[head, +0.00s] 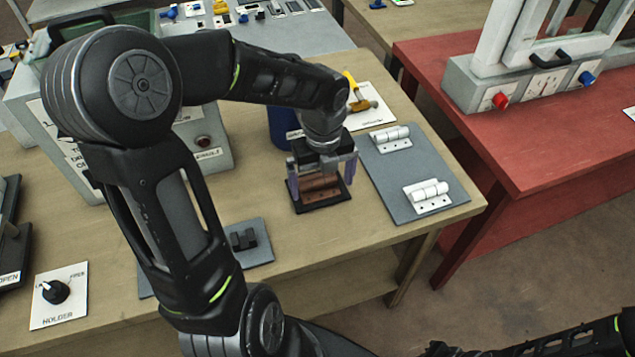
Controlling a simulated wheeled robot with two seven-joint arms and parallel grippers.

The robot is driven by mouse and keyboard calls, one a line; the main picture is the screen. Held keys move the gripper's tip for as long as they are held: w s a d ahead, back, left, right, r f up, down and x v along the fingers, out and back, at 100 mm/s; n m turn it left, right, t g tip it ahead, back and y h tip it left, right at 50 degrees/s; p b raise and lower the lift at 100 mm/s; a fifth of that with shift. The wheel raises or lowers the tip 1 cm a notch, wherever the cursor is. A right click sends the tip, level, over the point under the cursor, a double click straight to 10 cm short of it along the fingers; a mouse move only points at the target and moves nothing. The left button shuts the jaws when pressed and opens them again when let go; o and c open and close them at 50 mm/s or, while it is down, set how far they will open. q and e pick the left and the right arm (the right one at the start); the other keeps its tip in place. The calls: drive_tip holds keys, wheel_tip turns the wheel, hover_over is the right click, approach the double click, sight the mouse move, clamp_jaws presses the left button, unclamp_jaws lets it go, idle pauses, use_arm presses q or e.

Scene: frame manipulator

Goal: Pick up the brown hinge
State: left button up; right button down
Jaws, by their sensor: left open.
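The brown hinge (320,188) lies on a small dark pad (322,206) on the wooden table. My left gripper (320,188) is directly above the hinge, pointing down, with one finger on each side of it. The fingers are open, and I cannot tell whether they touch the hinge. The gripper body hides the hinge's far part. My right gripper is not in view; only a dark arm part shows at the lower right.
Two white hinges (428,196) (390,137) lie on a grey mat (405,172) right of my gripper. A blue container (283,128) stands just behind it. A grey box (215,150) and a holder switch (57,291) are left. A red table (520,150) is at right.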

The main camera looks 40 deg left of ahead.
use_arm(q)
drive_tip(key=shift+f, duration=1.5)
drive_tip(key=c, duration=1.5)
drive_tip(key=shift+r, duration=0.15)
wheel_tip(320, 180, up, 4)
drive_tip(key=p, duration=0.4)
drive_tip(key=shift+d, duration=0.1)
drive_tip(key=s+d, duration=0.3)
drive_tip(key=d, duration=0.2)
drive_tip(key=s+d+b, duration=0.1)
drive_tip(key=s+d, duration=0.6)
drive_tip(key=d, duration=0.2)
drive_tip(key=shift+s+d+f+b, duration=0.15)
drive_tip(key=shift+d+f+b, duration=0.15)
drive_tip(key=shift+f+b, duration=0.05)
drive_tip(key=shift+c, duration=0.7)
